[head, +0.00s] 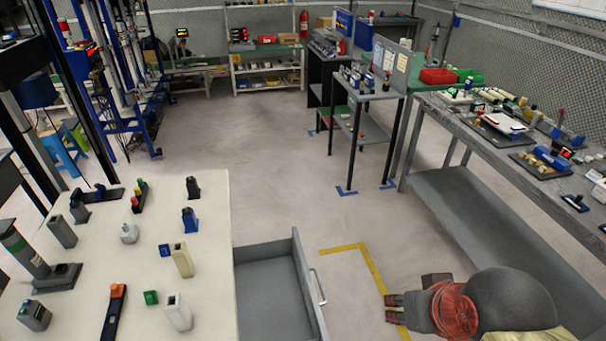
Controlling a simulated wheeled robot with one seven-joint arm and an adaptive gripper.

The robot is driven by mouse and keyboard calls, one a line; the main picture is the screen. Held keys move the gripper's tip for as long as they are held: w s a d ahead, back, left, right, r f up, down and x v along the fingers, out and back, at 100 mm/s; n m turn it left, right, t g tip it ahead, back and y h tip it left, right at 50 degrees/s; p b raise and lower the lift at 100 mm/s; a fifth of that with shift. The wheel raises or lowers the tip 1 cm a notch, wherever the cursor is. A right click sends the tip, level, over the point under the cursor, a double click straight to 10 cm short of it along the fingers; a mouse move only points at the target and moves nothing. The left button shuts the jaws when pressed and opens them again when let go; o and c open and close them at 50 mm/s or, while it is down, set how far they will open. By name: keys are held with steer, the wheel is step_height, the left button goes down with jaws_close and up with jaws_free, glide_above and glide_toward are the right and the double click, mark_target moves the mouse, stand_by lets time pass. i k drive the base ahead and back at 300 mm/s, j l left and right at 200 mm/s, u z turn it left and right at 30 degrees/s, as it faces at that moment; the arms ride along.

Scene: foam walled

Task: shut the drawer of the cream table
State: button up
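The cream table (215,215) fills the lower left of the head view. Its grey drawer (270,290) is pulled out from the table's right side, and its inside looks empty where it shows. The drawer's near end is cut off by the picture's bottom edge. A pale bar handle (318,286) is on the drawer's right-hand front. My gripper (389,308) is to the right of the handle, apart from it, with its fingers pointing left towards the drawer. The two fingertips are apart with nothing between them.
Several small devices, such as a black and orange one (114,311), stand on the cream table. A grey workbench (440,120) with a low shelf runs along the right. Yellow tape (362,262) marks the floor between drawer and gripper. Open floor (240,140) lies beyond.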

mark_target(276, 297)
steer(key=l+u, duration=0.35)
steer(key=k+l+u, duration=0.15)
steer(key=l+u, duration=0.2)
steer(key=l, duration=0.2)
steer(key=k+l+u, duration=0.15)
steer(key=l+u, duration=0.2)
steer(key=k+l+u, duration=0.2)
steer(key=l+u, duration=0.15)
steer(key=l, duration=0.15)
steer(key=i+j, duration=0.15)
steer(key=i, duration=0.15)
steer(key=i+j+u, duration=0.15)
steer(key=i+j, duration=0.05)
steer(key=i, duration=0.05)
